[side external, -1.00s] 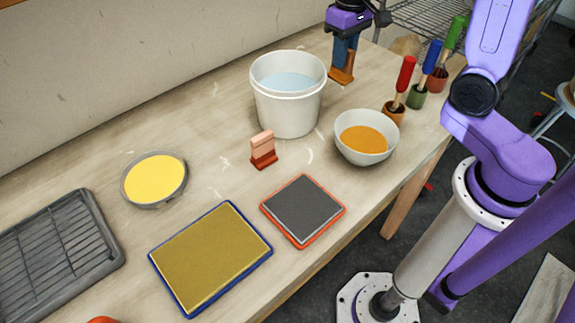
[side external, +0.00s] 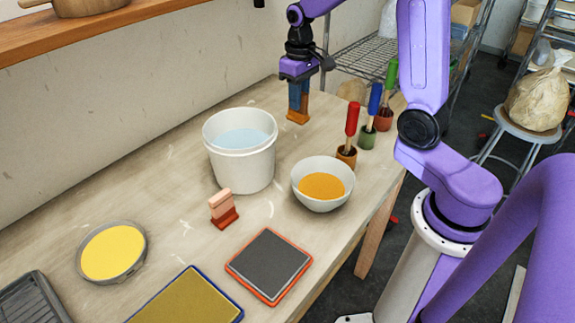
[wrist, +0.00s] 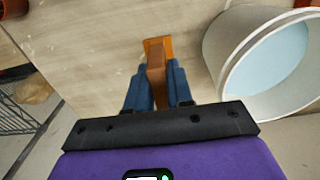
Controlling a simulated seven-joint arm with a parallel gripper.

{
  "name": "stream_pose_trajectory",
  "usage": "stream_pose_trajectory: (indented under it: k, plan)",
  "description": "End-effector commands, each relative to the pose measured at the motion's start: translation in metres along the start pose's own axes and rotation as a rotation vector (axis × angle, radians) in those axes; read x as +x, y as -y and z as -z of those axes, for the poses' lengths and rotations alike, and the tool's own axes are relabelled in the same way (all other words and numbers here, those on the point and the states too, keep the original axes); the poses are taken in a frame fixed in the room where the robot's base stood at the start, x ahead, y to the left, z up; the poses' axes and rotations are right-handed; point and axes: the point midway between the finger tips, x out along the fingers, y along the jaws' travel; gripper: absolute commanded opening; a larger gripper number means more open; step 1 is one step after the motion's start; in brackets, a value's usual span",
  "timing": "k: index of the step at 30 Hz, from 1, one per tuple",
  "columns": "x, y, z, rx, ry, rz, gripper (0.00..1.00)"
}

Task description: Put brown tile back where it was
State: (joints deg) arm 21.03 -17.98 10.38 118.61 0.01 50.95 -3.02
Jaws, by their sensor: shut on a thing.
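The brown tile (side external: 298,118), a brown block with a wider orange-brown base, is at the far end of the table behind the white bucket. My gripper (side external: 299,98) points down with its blue fingers shut on the tile's narrow upper part. In the wrist view the tile (wrist: 156,58) is between the fingers (wrist: 156,88), its base showing past their tips. The base is at or very near the tabletop; I cannot tell whether it touches.
The white bucket (side external: 240,165) with pale blue liquid stands close by. Several pots with coloured handles, including a red one (side external: 352,119), and a bowl (side external: 320,200) of orange are to the right. A pink-and-red block (side external: 224,212), a grey tile (side external: 268,265) and a yellow dish (side external: 112,252) are nearer.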

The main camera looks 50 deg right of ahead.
Motion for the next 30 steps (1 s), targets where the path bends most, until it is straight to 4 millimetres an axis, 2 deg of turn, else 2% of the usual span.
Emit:
stream_pose_trajectory:
  k: [1,5,12,17,24,30]
  plan:
    - [0.001,-0.01,0.003,0.005,0.001,0.0,0.0]
    - [0.013,-0.021,0.006,0.0,0.003,0.001,0.0]
    - [0.053,-0.021,0.005,-0.001,0.004,0.001,0.0]
    - [0.066,-0.021,0.006,-0.001,0.001,0.0,0.0]
    - [0.095,-0.021,0.005,-0.001,0.004,0.0,0.0]
    - [0.103,-0.021,0.006,0.0,-0.001,0.0,0.0]
